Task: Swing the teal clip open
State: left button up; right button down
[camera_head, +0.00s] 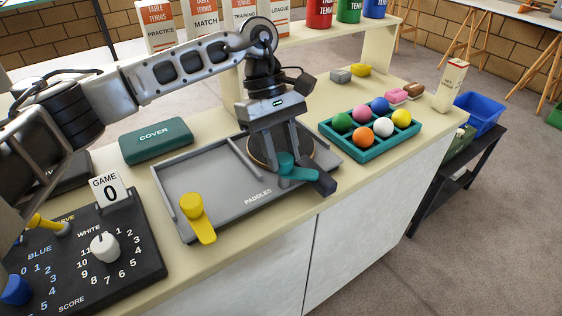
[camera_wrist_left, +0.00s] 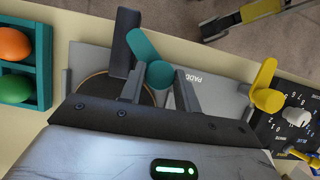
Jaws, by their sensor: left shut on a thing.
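The teal clip (camera_head: 299,174) is at the right part of the grey paddle tray (camera_head: 231,208) marked PADDLES. Its round hub and flat arm also show in the wrist view (camera_wrist_left: 145,48). The arm points toward the tray's front right, close along the dark handle (camera_head: 322,184) of a round paddle (camera_head: 257,153) lying in the tray. I cannot tell whether the arm overlaps the handle. My left gripper (camera_head: 284,156) comes down from above, shut on the teal clip at its hub end, with a finger on each side. It hides much of the paddle. My right gripper is not in view.
A yellow clip (camera_head: 197,219) stands at the tray's left front. A teal ball tray (camera_head: 372,147) with several balls lies to the right. The teal COVER case (camera_head: 155,140) is behind, and the score board (camera_head: 83,254) is at left. The counter's front edge is close.

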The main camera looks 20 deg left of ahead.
pick_arm(q)
jog(key=shift+d+f+m+g+b, duration=0.15)
jog(key=shift+m+g+b, duration=0.15)
jog(key=shift+m+b, duration=0.5)
jog(key=m+y+b, duration=0.1)
jog(key=m, duration=0.2)
jog(key=shift+w, duration=0.1)
jog(key=shift+m+g+y+b, duration=0.3)
jog(key=shift+m+y+b, duration=0.2)
jog(key=shift+m, duration=0.3)
jog(key=shift+d+m+y, duration=0.1)
jog(key=shift+m+y, duration=0.4)
jog(key=shift+m, duration=0.9)
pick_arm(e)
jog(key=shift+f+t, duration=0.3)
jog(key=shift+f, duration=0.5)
pick_arm(q)
jog(key=o, duration=1)
jog(key=shift+r, duration=0.2)
